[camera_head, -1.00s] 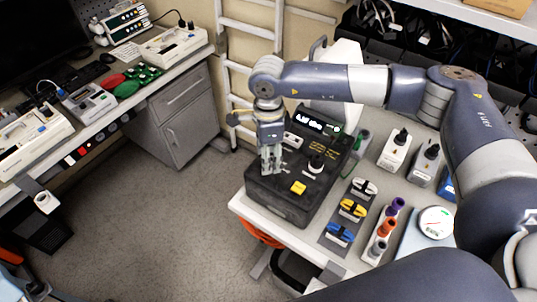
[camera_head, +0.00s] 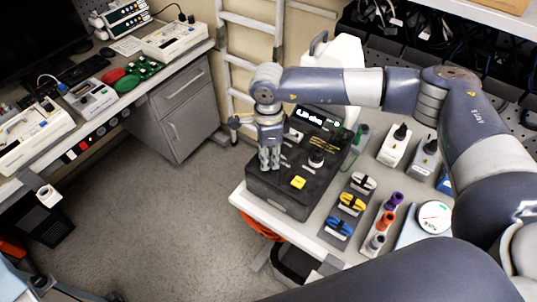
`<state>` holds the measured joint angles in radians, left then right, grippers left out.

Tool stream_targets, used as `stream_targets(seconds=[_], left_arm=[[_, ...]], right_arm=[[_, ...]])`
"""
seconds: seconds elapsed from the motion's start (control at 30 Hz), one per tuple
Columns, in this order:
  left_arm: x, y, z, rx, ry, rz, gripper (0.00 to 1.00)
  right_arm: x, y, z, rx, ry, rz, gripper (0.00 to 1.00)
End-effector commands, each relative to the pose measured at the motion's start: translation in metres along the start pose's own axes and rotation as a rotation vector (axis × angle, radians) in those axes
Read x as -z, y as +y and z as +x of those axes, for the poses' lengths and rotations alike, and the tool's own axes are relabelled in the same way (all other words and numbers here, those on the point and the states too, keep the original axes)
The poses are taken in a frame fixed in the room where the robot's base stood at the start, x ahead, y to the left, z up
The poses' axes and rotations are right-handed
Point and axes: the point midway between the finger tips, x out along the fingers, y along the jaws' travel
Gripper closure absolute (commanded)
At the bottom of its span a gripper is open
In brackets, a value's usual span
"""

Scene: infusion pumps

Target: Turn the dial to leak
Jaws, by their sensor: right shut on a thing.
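A black tester box (camera_head: 285,200) stands at the left end of the bench, with a lit display (camera_head: 313,119) at its back. My right gripper (camera_head: 269,164) points down at the left part of its sloped top panel. The fingers are shut on what looks like the dial there; the fingers hide it, so its setting cannot be read. A second knob (camera_head: 316,158), dark with a pale base, and a yellow block (camera_head: 298,183) show to the right of the fingers. The panel lettering is too small to read. My left gripper is not in view.
Right of the tester, the bench holds blocks with yellow (camera_head: 351,202) and blue (camera_head: 340,227) connectors, several coloured cylinders (camera_head: 386,221) and a round white gauge (camera_head: 434,216). A white jug (camera_head: 335,62) stands behind. Open floor (camera_head: 180,230) lies to the left.

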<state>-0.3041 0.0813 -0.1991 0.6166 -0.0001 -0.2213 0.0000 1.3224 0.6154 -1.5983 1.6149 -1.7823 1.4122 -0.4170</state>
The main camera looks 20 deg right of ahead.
Motion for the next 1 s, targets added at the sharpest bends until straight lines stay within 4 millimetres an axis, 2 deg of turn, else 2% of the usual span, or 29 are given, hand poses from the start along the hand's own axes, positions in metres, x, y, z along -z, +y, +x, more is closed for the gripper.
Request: stream_targets(seconds=[0.27, 0.7, 1.0], left_arm=[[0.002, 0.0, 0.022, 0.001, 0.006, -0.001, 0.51], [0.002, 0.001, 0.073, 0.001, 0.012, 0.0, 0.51], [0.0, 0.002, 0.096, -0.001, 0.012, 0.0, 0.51]], right_arm=[[0.0, -0.001, 0.004, 0.002, -0.003, 0.109, 0.99], [-0.001, -0.001, 0.005, 0.003, -0.004, 0.469, 0.99], [-0.001, -0.001, 0.002, 0.004, -0.005, 0.667, 0.99]])
